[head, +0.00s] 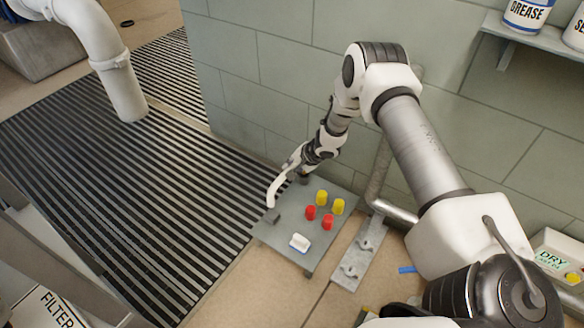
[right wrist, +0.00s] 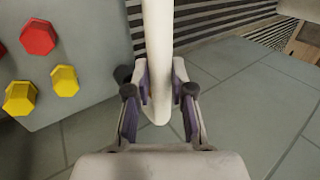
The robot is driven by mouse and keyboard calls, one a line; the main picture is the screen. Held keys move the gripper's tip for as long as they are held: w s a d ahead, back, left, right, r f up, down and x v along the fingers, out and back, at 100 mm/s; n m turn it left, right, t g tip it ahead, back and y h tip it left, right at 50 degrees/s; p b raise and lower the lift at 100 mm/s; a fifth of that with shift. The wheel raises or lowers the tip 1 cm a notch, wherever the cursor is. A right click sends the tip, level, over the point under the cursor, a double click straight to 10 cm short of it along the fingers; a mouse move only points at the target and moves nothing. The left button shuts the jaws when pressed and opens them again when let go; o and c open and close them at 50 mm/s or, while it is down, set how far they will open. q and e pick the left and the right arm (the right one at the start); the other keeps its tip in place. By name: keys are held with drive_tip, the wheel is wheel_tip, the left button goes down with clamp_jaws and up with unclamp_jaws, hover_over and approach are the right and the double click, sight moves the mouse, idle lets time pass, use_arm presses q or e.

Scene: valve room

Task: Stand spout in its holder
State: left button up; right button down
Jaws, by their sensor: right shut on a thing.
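The spout is a white curved piece (head: 274,188); in the right wrist view it runs upright between the fingers (right wrist: 158,45). My right gripper (head: 294,164) is shut on its upper end in the head view; its fingers (right wrist: 160,95) also show in the right wrist view. The spout's free end hangs over the left part of a grey panel (head: 290,258). A small grey block (head: 271,216) lies just below that end; I cannot tell whether they touch or whether it is the holder. My left gripper is not in view.
Red (head: 327,222) and yellow (head: 337,206) caps and a white block (head: 300,242) stand on the panel. A grey pipe (head: 379,180) and the tiled wall (head: 290,110) lie behind. Dark floor grating (head: 120,190) is at left. A white pipe (head: 123,95) hangs top left.

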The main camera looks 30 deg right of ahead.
drive_tip(key=shift+f, duration=0.15)
idle(0.5)
drive_tip(key=shift+f+b, duration=0.35)
drive_tip(key=shift+f, duration=0.6)
drive_tip(key=shift+f+b, duration=0.3)
drive_tip(key=shift+f, duration=0.25)
idle(0.4)
drive_tip(key=shift+f, duration=0.2)
idle(0.3)
